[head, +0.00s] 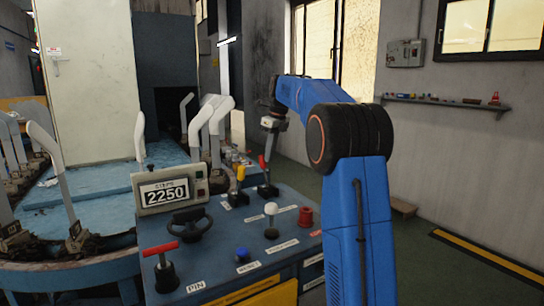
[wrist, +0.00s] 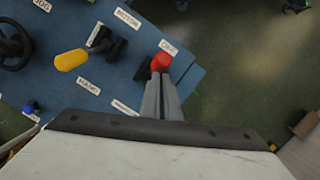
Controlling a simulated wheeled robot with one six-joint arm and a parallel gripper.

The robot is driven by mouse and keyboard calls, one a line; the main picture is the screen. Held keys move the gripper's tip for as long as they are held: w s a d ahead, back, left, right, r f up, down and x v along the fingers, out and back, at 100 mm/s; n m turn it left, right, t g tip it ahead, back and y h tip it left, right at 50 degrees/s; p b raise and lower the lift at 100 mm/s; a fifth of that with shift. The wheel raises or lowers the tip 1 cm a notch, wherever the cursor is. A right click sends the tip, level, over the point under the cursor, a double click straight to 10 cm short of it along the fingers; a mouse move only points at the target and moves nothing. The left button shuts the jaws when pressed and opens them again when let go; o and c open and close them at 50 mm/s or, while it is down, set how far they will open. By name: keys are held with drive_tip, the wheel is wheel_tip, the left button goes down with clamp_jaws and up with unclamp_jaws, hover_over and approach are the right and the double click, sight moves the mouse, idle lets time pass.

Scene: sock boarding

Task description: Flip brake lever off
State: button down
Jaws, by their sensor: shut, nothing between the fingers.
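A red-handled lever (head: 263,163) stands on a black base at the far right part of the blue control panel (head: 225,225). Its red knob (wrist: 161,62) also shows in the wrist view. A yellow-handled lever (head: 240,174) stands to its left; its yellow grip (wrist: 71,60) shows in the wrist view. The small labels are too blurred to tell me which one is the brake lever. My gripper (head: 266,150) is shut and empty, pointing down just above the red knob. In the wrist view its closed fingertips (wrist: 161,78) lie at the knob's edge; I cannot tell whether they touch.
The panel also holds a display box reading 2250 (head: 168,192), a black handwheel (head: 190,224), a red T-handle (head: 161,250), a white-ball lever (head: 271,212), a blue button (head: 242,254) and a red knob (head: 305,216). White sock boards (head: 215,120) stand behind.

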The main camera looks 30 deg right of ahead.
drive_tip(key=shift+w+a, duration=0.1)
drive_tip(key=shift+w, duration=0.4)
drive_tip(key=shift+w+a, duration=0.1)
drive_tip(key=shift+w, duration=0.05)
drive_tip(key=d+v, duration=0.2)
drive_tip(key=v, duration=0.9)
drive_tip(key=shift+s+d+r, duration=0.2)
drive_tip(key=shift+s, duration=0.1)
idle(0.7)
